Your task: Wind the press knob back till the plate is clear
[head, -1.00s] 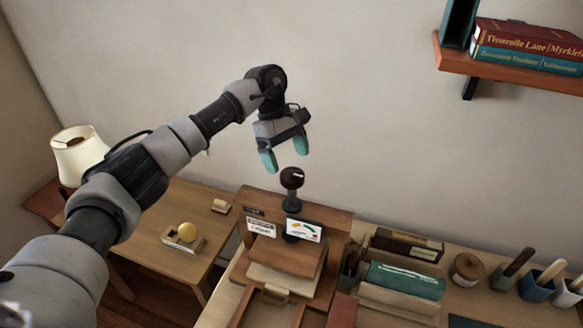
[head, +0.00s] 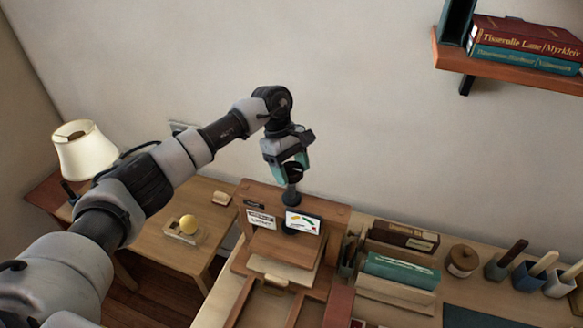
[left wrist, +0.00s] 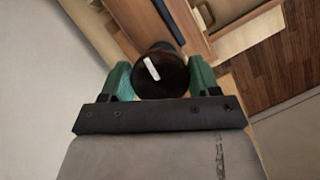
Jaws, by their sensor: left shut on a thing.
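The wooden book press (head: 330,213) stands on the bench in the head view, with labels and a coloured gauge card (head: 303,222) on its front. Its dark round knob (left wrist: 161,72), marked with a white line, shows in the left wrist view. My left gripper (head: 290,176) has come down over the knob from above and is shut on it, one teal finger on each side. In the head view the fingers mostly hide the knob; the dark screw (head: 291,196) shows below. The wooden plate (head: 284,246) is low in the press front. My right gripper is not in view.
Right of the press are a green book (head: 402,270), a round wooden jar (head: 462,261) and several cups with tools. A wall shelf (head: 500,68) is upper right.

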